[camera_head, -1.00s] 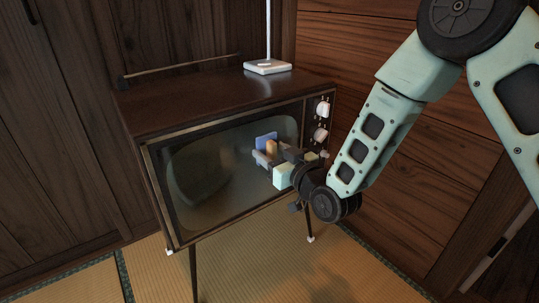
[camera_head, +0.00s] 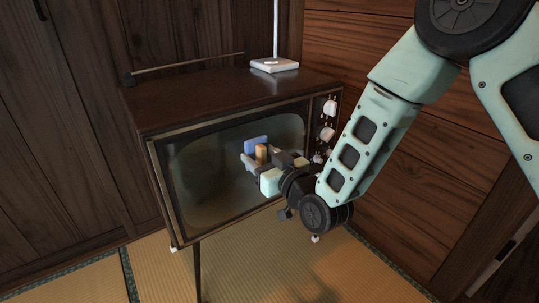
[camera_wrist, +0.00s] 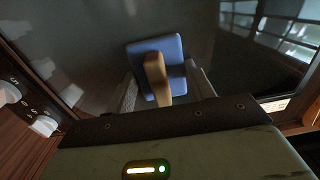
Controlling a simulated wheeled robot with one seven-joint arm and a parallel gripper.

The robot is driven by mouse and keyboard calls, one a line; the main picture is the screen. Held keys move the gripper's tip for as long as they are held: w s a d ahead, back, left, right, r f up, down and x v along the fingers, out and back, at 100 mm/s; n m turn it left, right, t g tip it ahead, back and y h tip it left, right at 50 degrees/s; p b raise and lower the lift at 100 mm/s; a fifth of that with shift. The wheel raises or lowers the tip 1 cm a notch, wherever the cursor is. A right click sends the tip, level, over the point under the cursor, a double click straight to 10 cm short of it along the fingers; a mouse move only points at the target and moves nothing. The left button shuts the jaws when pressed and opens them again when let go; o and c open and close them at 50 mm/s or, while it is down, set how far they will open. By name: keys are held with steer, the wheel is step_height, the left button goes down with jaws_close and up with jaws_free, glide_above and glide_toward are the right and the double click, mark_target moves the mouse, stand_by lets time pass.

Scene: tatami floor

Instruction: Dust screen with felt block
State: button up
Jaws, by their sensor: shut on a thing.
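The screen (camera_head: 205,185) is the dark, dusty-looking glass front of a wooden television on thin legs. The felt block (camera_head: 257,142) is blue with a tan wooden handle (camera_head: 262,154). My gripper (camera_head: 257,160) is shut on the handle, in front of the right half of the screen. In the wrist view the blue block (camera_wrist: 170,52) and its handle (camera_wrist: 156,78) show between my fingers (camera_wrist: 162,92), with the block against or very near the glass. I cannot tell whether it touches. The block hides a small part of the screen.
White knobs (camera_head: 329,107) stick out on the panel right of the screen; more knobs (camera_wrist: 45,125) show at left in the wrist view. A white stand (camera_head: 275,65) with an upright pole stands on the television. Tatami (camera_head: 250,260) in front is clear.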

steer(key=shift+w+d+b+v, duration=0.1)
steer(key=shift+d+b+v, duration=0.1)
steer(key=shift+v, duration=1.2)
steer(key=shift+w+d+b+v, duration=0.1)
steer(key=shift+b+v, duration=0.1)
steer(key=shift+v, duration=1.15)
steer(key=shift+s, duration=0.1)
steer(key=shift+b+v, duration=0.45)
steer(key=shift+v, duration=1)
